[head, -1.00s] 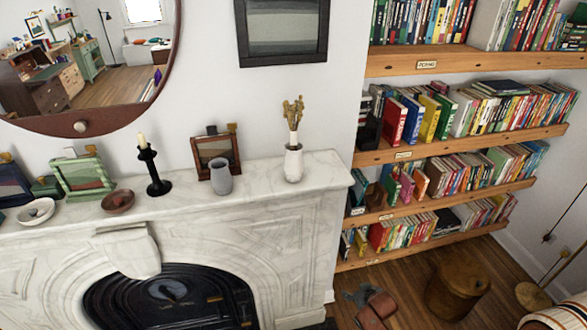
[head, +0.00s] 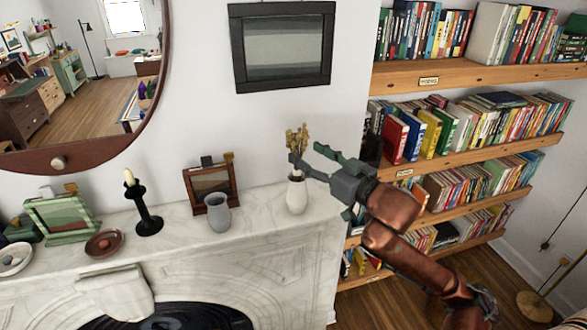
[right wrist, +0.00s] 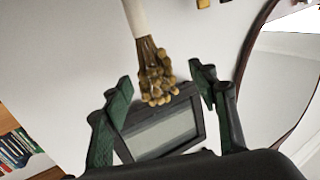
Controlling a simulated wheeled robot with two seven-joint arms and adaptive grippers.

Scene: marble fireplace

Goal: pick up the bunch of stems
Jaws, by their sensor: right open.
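The bunch of stems (head: 298,137), dry and yellow-brown, stands upright in a white vase (head: 297,195) on the mantel's right part. My right gripper (head: 306,153) is open just right of the stems, its fingers pointing left at them; one finger overlaps their lower part in the head view. In the right wrist view the stems (right wrist: 155,78) hang from a white neck or sleeve (right wrist: 134,16) and appear between the open fingers (right wrist: 161,76). I cannot tell whether a finger touches them. My left gripper is not in view.
On the marble mantel (head: 255,212) stand a grey cup (head: 218,213), a small brown frame (head: 209,187) and a black candle holder (head: 147,210) left of the vase. A dark picture frame (head: 282,48) hangs above. Bookshelves (head: 470,150) fill the right side.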

